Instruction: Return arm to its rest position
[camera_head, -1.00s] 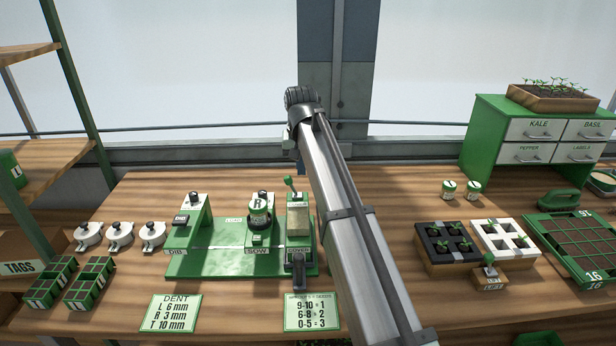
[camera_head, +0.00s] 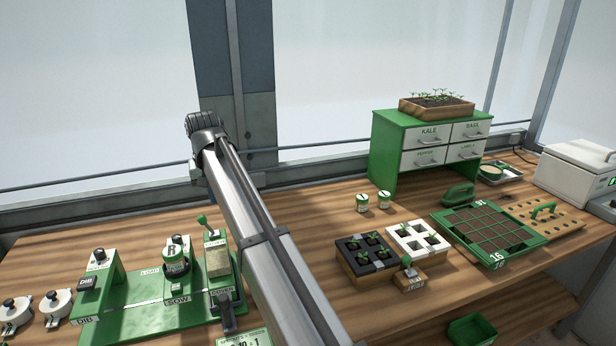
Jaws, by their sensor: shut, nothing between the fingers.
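My arm (camera_head: 262,235) rises from the bottom centre of the head view and leans up to the left. It ends in a dark ribbed joint (camera_head: 203,125) in front of the window post. My gripper and its fingers do not show. Nothing held by the arm is visible. The arm passes just right of the green seeder station (camera_head: 135,312) and covers part of the bench behind it.
On the wooden bench (camera_head: 400,318), right of my arm, are a black seedling block (camera_head: 351,262), a white block (camera_head: 402,243) and a green-framed tray (camera_head: 440,222). A green drawer cabinet (camera_head: 384,150) stands behind, with two small jars beside it.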

